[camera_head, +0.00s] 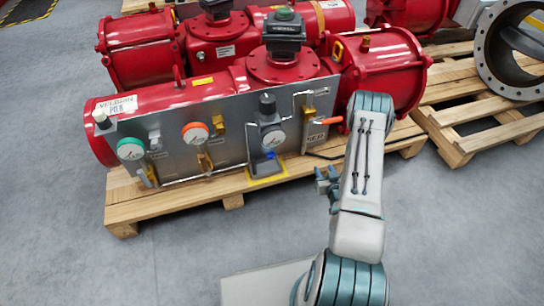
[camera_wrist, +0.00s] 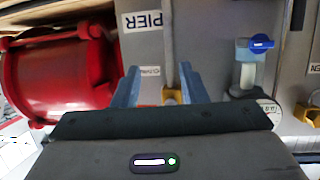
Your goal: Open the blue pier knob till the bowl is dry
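A small blue knob (camera_head: 270,154) is low on the grey panel, below a round gauge. In the wrist view, the blue knob (camera_wrist: 262,41) is at the upper right, at the end of a pale cylindrical bowl (camera_wrist: 247,70). I cannot tell whether the bowl holds liquid. A label reading PIER (camera_wrist: 142,21) is at the upper left of the wrist view. My gripper (camera_head: 326,182) is in front of the panel, right of the knob. In the wrist view, my gripper (camera_wrist: 160,80) is open, its fingers apart from the knob, with a pipe visible between them.
A red cylinder (camera_wrist: 60,75) fills the left of the wrist view. An orange handle (camera_head: 328,121) sticks out at the panel's right. The panel (camera_head: 228,130) carries several gauges. The wooden pallet (camera_head: 180,200) edge runs below; the grey floor (camera_head: 120,270) in front is clear.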

